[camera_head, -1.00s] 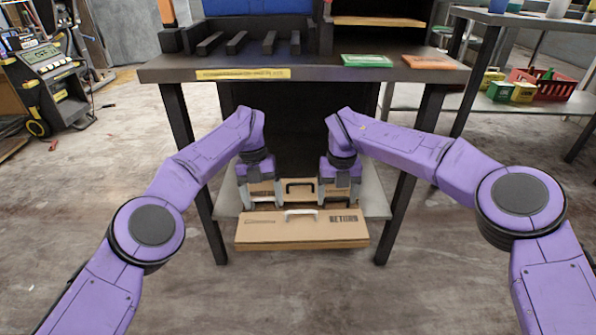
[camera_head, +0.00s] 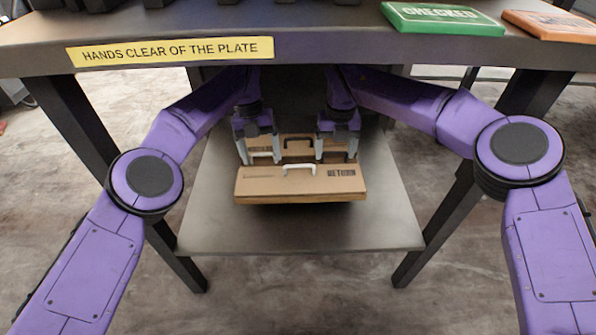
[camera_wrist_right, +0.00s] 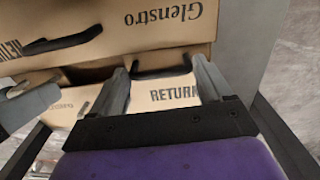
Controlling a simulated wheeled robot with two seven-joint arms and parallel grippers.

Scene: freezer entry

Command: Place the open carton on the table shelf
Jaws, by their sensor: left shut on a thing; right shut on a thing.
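A brown carton (camera_head: 300,182) with a white handle and the word RETURN faces me in the head view. It is over the lower shelf (camera_head: 300,232) of the dark table; I cannot tell whether it touches the shelf. Behind it is a brown panel with a black handle (camera_head: 300,146); whether it belongs to the same carton is unclear. My left gripper (camera_head: 262,157) and right gripper (camera_head: 336,155) are shut at its left and right parts, fingers pointing down. The right wrist view shows brown cardboard (camera_wrist_right: 165,22) beyond the right gripper's fingers (camera_wrist_right: 160,75).
The table top (camera_head: 335,44) lies above both forearms, with a yellow warning label (camera_head: 170,51) on its edge. A green sign (camera_head: 442,18) and an orange sign (camera_head: 550,25) lie on top. Dark legs (camera_head: 440,225) stand at both sides. The shelf's front part is bare.

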